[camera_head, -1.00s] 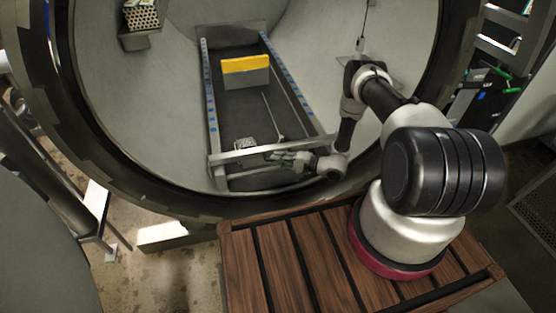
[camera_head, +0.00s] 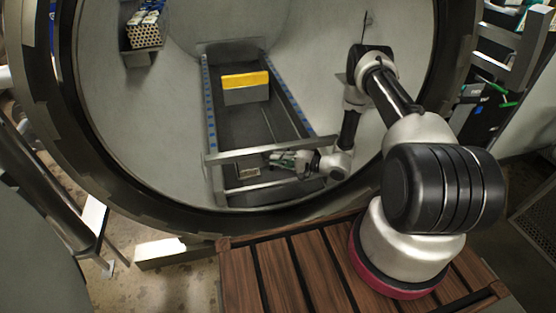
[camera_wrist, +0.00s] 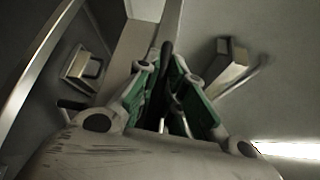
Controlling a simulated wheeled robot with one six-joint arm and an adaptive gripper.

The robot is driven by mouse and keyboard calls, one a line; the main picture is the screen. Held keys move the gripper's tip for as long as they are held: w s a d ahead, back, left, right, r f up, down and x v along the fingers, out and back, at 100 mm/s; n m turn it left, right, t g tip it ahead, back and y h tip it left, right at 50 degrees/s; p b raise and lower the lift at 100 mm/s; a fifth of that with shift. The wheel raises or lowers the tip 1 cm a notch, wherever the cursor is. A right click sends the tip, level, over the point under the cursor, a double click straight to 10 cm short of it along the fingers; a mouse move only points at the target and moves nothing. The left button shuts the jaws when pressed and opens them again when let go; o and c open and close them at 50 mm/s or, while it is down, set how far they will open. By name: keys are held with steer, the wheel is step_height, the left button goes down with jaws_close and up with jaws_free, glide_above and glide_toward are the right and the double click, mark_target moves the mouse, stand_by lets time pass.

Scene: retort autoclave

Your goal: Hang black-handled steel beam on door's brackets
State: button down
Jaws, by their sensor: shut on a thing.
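My gripper (camera_head: 282,160), with green finger pads, is low inside the round chamber, by the front end of the long tray. In the wrist view its fingers (camera_wrist: 168,82) are closed around a black handle (camera_wrist: 166,52) of the steel beam. In the head view a pale bar (camera_head: 235,154) crosses above the tray's front, just above the fingers. It seems to be the beam, but the join with the handle is hidden. Blocky fittings (camera_wrist: 88,67) and (camera_wrist: 228,66) show left and right of the fingers; I cannot tell whether they are the door's brackets.
The tray (camera_head: 212,110) holds a yellow-topped block (camera_head: 245,88) at its back. The chamber's dark round rim (camera_head: 88,150) surrounds my arm. A rack (camera_head: 145,32) hangs on the upper left wall. A slatted wooden platform (camera_head: 260,275) lies in front.

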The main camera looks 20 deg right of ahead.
steer(key=shift+r, duration=4.3)
steer(key=shift+w, duration=0.1)
steer(key=shift+s, duration=0.2)
steer(key=shift+s+r+m+t+h, duration=0.2)
steer(key=shift+m+t+h, duration=0.1)
steer(key=shift+m+t, duration=0.1)
steer(key=d+r+m+t+h, duration=0.2)
steer(key=d+r, duration=0.2)
steer(key=r, duration=0.3)
steer(key=s+d+r+m+t+h, duration=0.1)
steer(key=d+r+m+t+h, duration=0.1)
steer(key=r, duration=0.5)
steer(key=shift+d+r+h, duration=0.2)
steer(key=shift+d+h, duration=0.3)
steer(key=shift+d, duration=0.85)
